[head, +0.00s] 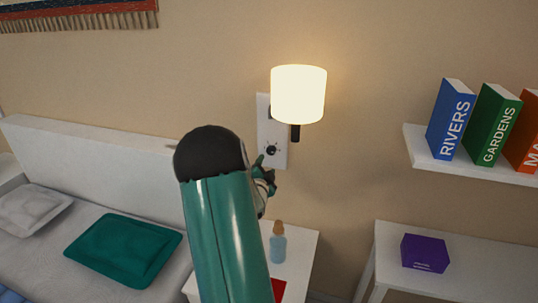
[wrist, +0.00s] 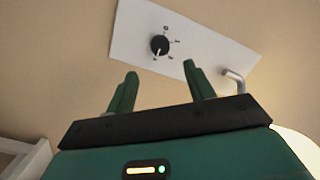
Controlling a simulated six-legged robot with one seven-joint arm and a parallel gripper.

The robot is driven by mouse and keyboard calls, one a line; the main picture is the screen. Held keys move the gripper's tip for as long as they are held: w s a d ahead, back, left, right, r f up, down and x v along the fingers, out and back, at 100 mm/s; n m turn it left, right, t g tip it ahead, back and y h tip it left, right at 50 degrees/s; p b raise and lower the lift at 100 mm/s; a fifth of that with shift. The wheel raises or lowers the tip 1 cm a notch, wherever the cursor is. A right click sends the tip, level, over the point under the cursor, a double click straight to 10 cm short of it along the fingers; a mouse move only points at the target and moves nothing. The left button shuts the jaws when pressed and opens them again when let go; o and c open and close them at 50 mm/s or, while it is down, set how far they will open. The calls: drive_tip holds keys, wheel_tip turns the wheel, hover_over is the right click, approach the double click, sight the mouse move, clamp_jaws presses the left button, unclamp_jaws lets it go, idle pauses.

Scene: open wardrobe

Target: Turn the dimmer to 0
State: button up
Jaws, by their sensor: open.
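The dimmer is a small black round knob (head: 271,151) on a white wall plate (head: 264,128), left of and below the lit lamp (head: 298,94). In the wrist view the knob (wrist: 159,45) shows small numerals around it, with 0 near its top. A pale pointer mark on it seems to face the bottom, away from 0; the exact numeral is hard to read. My gripper (wrist: 160,70) is open and empty, its two green fingers apart just below the knob in the wrist view. In the head view my gripper (head: 264,172) is partly hidden behind my arm.
A nightstand (head: 302,248) with a bottle (head: 278,243) and a red item (head: 279,288) stands below the plate. A bed with a teal pillow (head: 123,250) is left. A shelf with books (head: 450,118) and a table with a purple box (head: 424,253) are right.

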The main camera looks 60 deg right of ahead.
sight(271, 152)
drive_tip(key=x, duration=0.9)
drive_tip(key=c, duration=1)
